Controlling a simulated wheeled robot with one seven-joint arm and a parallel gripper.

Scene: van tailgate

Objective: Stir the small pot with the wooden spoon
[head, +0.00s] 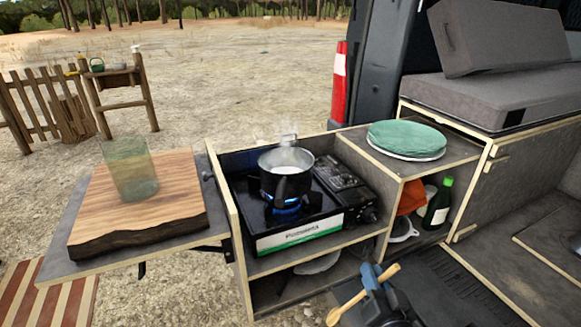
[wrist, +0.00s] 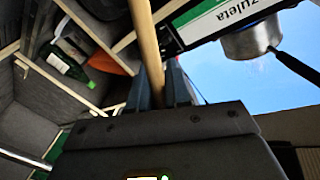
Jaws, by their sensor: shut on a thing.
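The small pot (head: 287,173) is a dark metal pot with pale contents. It stands on the lit camping stove (head: 290,222), with a blue flame under it and steam above. My gripper (head: 374,282) is at the lower right of the head view, in front of and below the stove box, shut on the wooden spoon (head: 350,304). The spoon is tilted, its bowl end low at the left, well apart from the pot. In the wrist view the spoon's shaft (wrist: 145,45) runs up between the fingers, and the pot (wrist: 252,38) shows at upper right.
A wooden board (head: 140,205) with a clear green glass (head: 131,170) lies on the left side shelf. Green plates (head: 406,139) sit on the box top at right. A green bottle (head: 438,204) stands in the compartment below. The box's front edge lies between gripper and pot.

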